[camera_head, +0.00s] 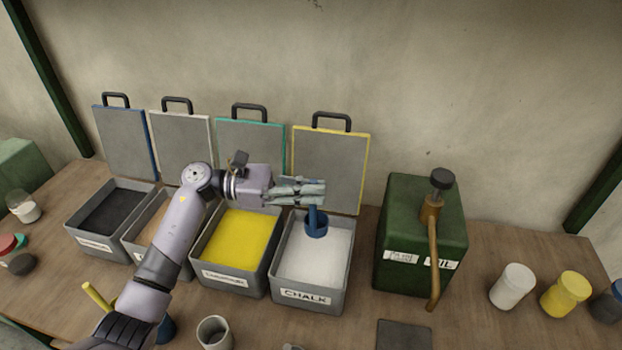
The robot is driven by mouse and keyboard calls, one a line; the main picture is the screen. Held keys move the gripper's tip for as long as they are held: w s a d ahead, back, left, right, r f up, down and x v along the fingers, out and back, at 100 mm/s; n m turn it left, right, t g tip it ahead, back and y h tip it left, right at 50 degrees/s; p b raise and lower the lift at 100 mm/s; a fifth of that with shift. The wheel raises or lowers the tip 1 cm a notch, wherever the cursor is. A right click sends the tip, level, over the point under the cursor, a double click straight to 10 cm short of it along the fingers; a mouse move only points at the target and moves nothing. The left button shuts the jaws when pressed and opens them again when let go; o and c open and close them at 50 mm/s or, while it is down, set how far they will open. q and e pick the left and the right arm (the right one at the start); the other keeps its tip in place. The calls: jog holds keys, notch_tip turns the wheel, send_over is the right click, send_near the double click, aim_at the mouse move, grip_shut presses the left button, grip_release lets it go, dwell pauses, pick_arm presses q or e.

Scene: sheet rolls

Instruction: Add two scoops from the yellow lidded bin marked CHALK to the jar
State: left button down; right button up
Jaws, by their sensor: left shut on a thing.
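The CHALK bin (312,297) is a grey box of white powder with its label on the front. Its yellow-edged lid (330,165) stands open behind it. My left gripper (318,191) is above the back of this bin, shut on the upright handle of a blue scoop (316,226). The scoop's cup is at or just above the powder; I cannot tell whether it holds any. An open grey jar (214,333) stands at the front edge of the view, left of the CHALK bin. I cannot tell what is in it. My right gripper is out of view.
Bins of yellow (238,237), tan and black (107,212) powder stand to the left, lids open. A green OIL dispenser (421,235) with a brown spout stands to the right. White (512,287) and yellow (565,293) jars are farther right. A dark plate (404,335) lies in front.

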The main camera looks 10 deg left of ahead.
pick_arm(q)
notch_tip(320, 180, down, 4)
jog(key=shift+r+b, duration=0.25)
jog(key=shift+b, duration=0.3)
jog(key=b, duration=0.5)
send_over(310, 235)
notch_tip(310, 235, down, 5)
jog(key=shift+f, duration=0.1)
notch_tip(310, 235, down, 5)
jog(key=b, duration=0.6)
jog(key=shift+f+b, duration=0.3)
jog(key=shift+b, duration=0.15)
jog(key=shift+f, duration=0.15)
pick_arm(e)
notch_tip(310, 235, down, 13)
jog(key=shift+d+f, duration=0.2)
